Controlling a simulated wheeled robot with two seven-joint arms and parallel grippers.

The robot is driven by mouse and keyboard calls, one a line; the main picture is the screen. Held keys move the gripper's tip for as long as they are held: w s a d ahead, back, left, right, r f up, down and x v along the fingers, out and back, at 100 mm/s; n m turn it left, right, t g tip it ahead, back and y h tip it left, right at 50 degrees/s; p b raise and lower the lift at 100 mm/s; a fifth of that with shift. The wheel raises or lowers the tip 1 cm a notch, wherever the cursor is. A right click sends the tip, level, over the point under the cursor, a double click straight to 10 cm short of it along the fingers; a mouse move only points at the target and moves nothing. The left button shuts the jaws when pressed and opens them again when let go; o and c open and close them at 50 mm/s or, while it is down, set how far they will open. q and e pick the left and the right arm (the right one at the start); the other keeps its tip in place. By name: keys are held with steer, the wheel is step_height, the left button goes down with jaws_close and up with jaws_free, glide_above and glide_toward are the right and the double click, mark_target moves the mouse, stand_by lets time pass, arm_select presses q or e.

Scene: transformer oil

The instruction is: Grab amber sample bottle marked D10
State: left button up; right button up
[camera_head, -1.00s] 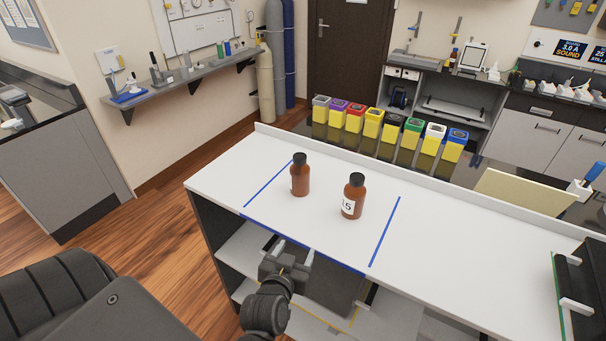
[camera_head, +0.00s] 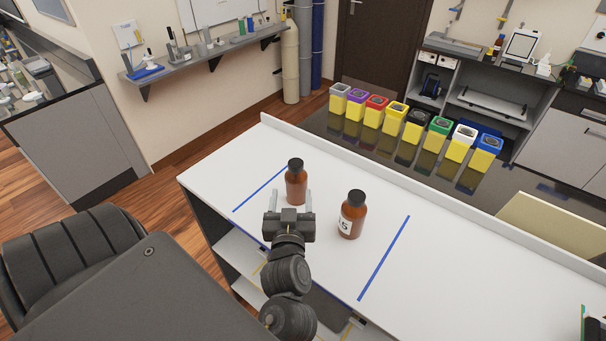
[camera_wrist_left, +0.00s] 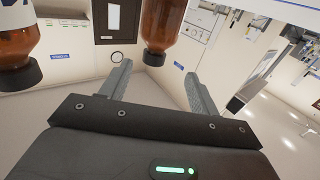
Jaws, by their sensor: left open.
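Two amber bottles with black caps stand upright on the white counter in the head view. The left amber bottle (camera_head: 296,184) shows almost no label from here, so its marking cannot be read. The right amber bottle (camera_head: 352,217) has a white label that seems to end in 5. My left gripper (camera_head: 291,200) is open, its fingers pointing at the left bottle. In the left wrist view the left bottle (camera_wrist_left: 160,25) appears inverted beyond and between the open fingers (camera_wrist_left: 160,85). The labelled bottle (camera_wrist_left: 17,45) is at that view's left edge. My right gripper is not in view.
Blue tape lines (camera_head: 384,258) mark an area on the white counter (camera_head: 450,265) around the bottles. Several coloured-top yellow boxes (camera_head: 396,117) stand in a row on the dark surface behind.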

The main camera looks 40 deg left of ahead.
mark_target(296, 175)
arm_select(q)
steer(key=b+x, duration=0.1)
steer(key=x, duration=0.1)
steer(key=shift+w+a+r, duration=0.1)
steer(key=shift+w+a, duration=0.1)
steer(key=shift+w, duration=0.1)
steer(key=shift+b+x, duration=0.4)
steer(key=shift+x, duration=0.75)
steer(key=shift+w, duration=0.2)
steer(key=shift+w+a, duration=0.1)
steer(key=b+x, duration=0.2)
steer(key=x, duration=0.1)
steer(key=b+x, duration=0.1)
steer(key=shift+w+f, duration=0.35)
steer(key=shift+w, duration=0.2)
steer(key=shift+r, duration=0.2)
steer(key=shift+s, duration=0.25)
steer(key=shift+c, duration=0.7)
steer(key=shift+w, duration=0.1)
jaws_close()
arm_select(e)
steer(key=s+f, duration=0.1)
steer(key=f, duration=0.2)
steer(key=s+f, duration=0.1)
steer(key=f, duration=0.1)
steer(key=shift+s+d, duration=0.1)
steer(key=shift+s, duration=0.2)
